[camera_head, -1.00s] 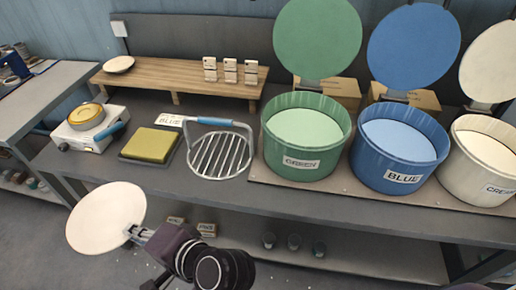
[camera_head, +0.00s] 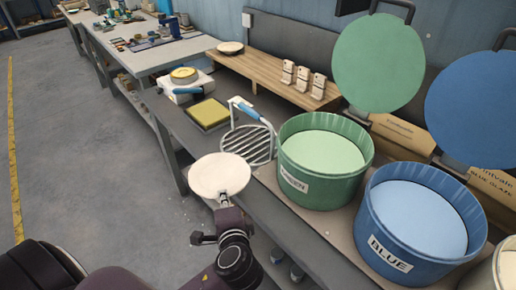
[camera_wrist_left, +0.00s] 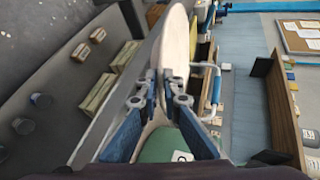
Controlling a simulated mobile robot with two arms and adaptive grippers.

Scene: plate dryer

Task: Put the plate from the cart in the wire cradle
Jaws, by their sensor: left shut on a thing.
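The cream plate (camera_head: 220,175) is held at its near edge by my left gripper (camera_head: 224,201), in front of the bench edge. In the head view it lies close to the wire cradle (camera_head: 249,143) and appears just nearer to me than it. The cradle is an empty metal rack on the bench. In the left wrist view the plate (camera_wrist_left: 174,42) is seen nearly edge-on between the shut fingers (camera_wrist_left: 167,98), with part of the cradle's frame (camera_wrist_left: 214,84) to its right. My right gripper is not in view.
The green bucket (camera_head: 325,160) stands right of the cradle, with the blue bucket (camera_head: 416,230) beyond it. A yellow sponge-like block (camera_head: 208,114) lies left of the cradle. A wooden shelf (camera_head: 275,75) stands behind. Open floor (camera_head: 90,160) lies to the left.

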